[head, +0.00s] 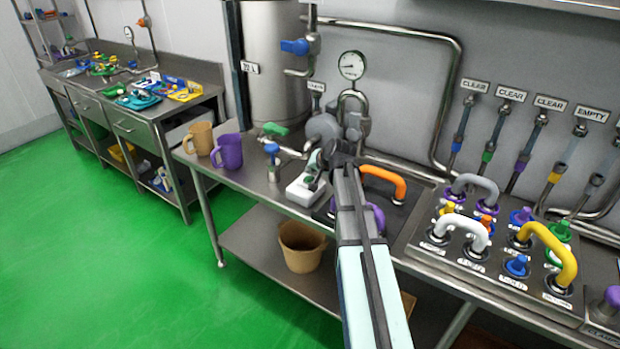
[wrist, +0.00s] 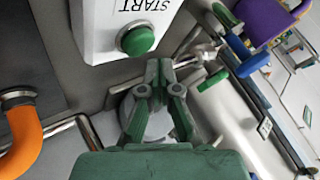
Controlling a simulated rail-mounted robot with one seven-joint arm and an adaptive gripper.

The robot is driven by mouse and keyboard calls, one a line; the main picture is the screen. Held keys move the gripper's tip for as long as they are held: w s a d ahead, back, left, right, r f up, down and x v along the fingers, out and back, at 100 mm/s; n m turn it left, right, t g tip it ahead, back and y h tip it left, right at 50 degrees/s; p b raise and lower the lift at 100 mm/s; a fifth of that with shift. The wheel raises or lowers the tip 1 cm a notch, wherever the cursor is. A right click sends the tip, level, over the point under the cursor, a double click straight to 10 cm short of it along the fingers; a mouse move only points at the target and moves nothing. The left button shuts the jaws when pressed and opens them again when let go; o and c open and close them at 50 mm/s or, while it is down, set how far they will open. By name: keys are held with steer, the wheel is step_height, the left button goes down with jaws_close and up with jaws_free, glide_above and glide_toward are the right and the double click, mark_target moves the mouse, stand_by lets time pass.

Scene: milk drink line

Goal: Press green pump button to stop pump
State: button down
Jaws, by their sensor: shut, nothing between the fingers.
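The green button (wrist: 137,40) is a round dome on a white box (wrist: 95,35) in the wrist view, with a label reading START beside it. The white box (head: 299,194) sits on the steel bench in the head view, partly behind my gripper, and its button is hard to make out there. My gripper (wrist: 159,68) is dark green, shut and empty. Its fingertips show just beside the button in the wrist view. I cannot tell whether they touch it. The grey pump (head: 322,126) stands behind the box.
A purple mug (head: 229,152) and a tan mug (head: 201,138) stand left of the box. A blue-topped valve (head: 272,158) is close on its left. An orange handle (head: 385,180) and a panel of coloured handles are to the right. Pipes and a gauge (head: 352,65) stand behind.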

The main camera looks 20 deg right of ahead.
mark_target(310, 179)
step_height(310, 179, up, 6)
steer(key=p, duration=0.3)
stand_by(0.3)
steer(key=shift+f, duration=0.1)
